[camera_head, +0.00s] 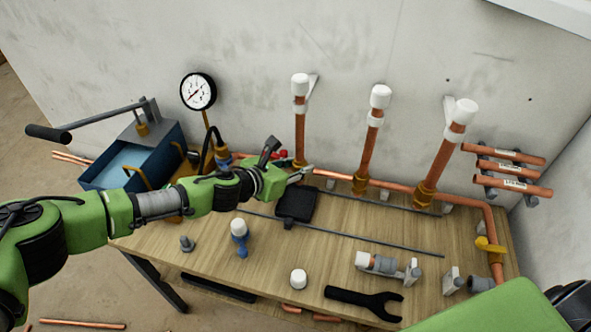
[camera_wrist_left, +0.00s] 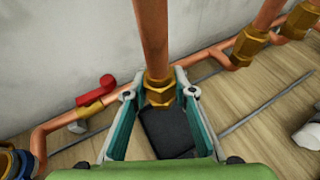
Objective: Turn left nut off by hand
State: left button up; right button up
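The left brass nut (camera_wrist_left: 158,90) sits at the foot of the left copper riser (camera_head: 299,130), where it meets the horizontal pipe. In the head view it is partly hidden by my left gripper (camera_head: 300,174). I cannot tell whether the fingertips are level with the nut. The middle nut (camera_head: 360,184) and right nut (camera_head: 425,194) sit on their own risers. My right gripper is out of view.
A red valve handle (camera_wrist_left: 97,90) is on the pipe left of the nut. A black pad (camera_wrist_left: 167,130) lies on the bench below the gripper. A blue pump tank (camera_head: 130,160) stands at the left. A black wrench (camera_head: 363,300) and white-capped fittings (camera_head: 375,263) lie near the front.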

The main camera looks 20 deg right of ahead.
pick_arm(q)
jog(key=shift+s+d+n+t+y+p, duration=0.1)
jog(key=shift+n+t+y+p, duration=0.5)
jog(key=shift+n+t+p, duration=0.45)
jog(key=shift+n+y+p, duration=0.3)
jog(key=shift+n+p, duration=0.05)
jog(key=shift+p, duration=0.15)
jog(key=shift+t, duration=0.25)
jog(key=shift+n+t+y+p, duration=0.3)
jog(key=shift+n+y+p, duration=0.1)
jog(key=shift+n+p, duration=0.1)
jog(key=shift+n+t+y+p, duration=0.4)
jog(key=shift+n+t+y, duration=0.15)
jog(key=shift+n, duration=0.25)
jog(key=shift+y, duration=0.35)
